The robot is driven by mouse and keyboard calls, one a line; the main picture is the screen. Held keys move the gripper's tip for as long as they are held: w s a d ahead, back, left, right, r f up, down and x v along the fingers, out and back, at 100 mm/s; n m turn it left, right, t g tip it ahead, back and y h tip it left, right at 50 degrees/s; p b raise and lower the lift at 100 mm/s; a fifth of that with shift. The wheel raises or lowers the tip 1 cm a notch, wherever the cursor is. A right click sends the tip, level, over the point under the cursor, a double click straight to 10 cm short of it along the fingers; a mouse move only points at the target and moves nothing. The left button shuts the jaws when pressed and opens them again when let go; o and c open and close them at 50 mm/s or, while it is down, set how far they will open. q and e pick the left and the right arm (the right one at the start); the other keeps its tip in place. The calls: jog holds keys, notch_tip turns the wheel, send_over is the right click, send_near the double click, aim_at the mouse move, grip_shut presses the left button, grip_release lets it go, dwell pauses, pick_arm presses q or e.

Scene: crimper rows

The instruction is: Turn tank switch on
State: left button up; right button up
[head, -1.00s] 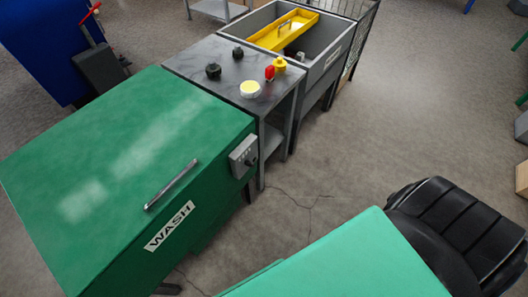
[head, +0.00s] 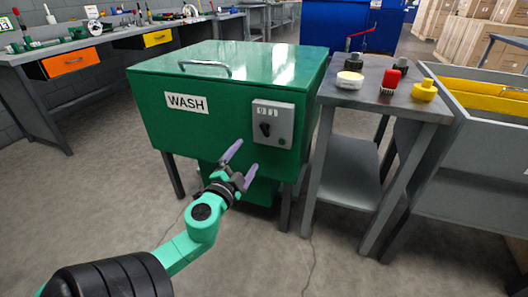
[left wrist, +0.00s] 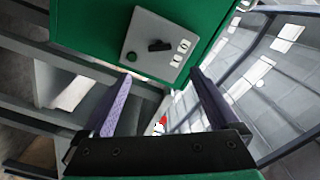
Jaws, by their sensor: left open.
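The green wash tank (head: 225,100) stands on dark legs in the middle of the head view, with a WASH label on its front. A grey switch box (head: 273,124) with a dark rotary knob (head: 265,129) is mounted at the right of that front. My left gripper (head: 243,163) is open and empty, in front of the tank and a little below and left of the box. In the left wrist view the box (left wrist: 150,30) and its dark knob (left wrist: 159,45) lie beyond the open fingers (left wrist: 160,92), apart from them. My right gripper is not in view.
A grey sink (head: 490,150) stands farther right. Floor in front of the tank is clear.

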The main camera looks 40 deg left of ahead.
aim_at(263, 132)
pick_arm(q)
jog(key=x, duration=1.4)
jog(key=shift+w+a+b, duration=0.2)
jog(key=shift+b, duration=0.15)
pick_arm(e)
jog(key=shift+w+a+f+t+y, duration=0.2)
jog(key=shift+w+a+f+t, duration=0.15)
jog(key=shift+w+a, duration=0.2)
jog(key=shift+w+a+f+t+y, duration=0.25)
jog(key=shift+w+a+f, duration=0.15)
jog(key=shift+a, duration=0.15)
pick_arm(q)
jog(key=c, duration=1.4)
